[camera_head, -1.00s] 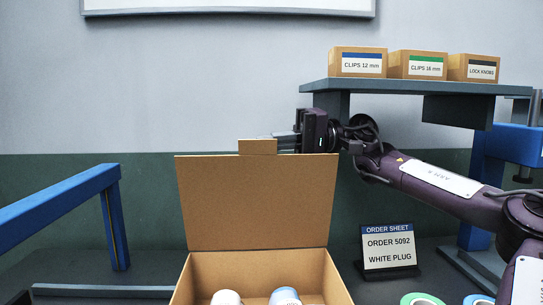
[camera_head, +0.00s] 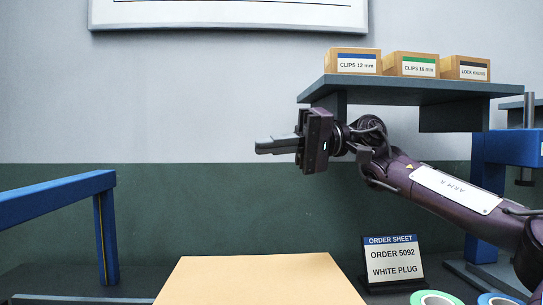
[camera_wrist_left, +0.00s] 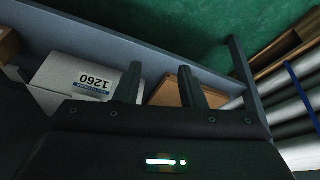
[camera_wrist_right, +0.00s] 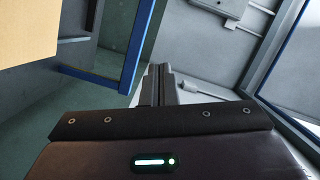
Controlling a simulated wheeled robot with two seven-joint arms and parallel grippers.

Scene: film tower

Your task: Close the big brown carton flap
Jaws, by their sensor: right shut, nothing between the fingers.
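The big brown carton (camera_head: 262,282) is at the bottom middle of the head view. Its flap lies down flat over the top and hides the inside; the front of the carton is out of frame. My right gripper (camera_head: 264,146) is above and behind the carton, clear of the flap, with its fingers pointing left. In the right wrist view its fingers (camera_wrist_right: 160,74) are together with nothing between them. My left gripper (camera_wrist_left: 159,75) shows only in the left wrist view. Its fingers are apart and empty.
A shelf (camera_head: 410,92) with several small boxes stands right of my right gripper. An order sheet stand (camera_head: 393,262) reads "ORDER 5092 WHITE PLUG". Tape rolls lie front right. A blue frame (camera_head: 60,202) stands at left. A white box (camera_wrist_left: 85,80) shows in the left wrist view.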

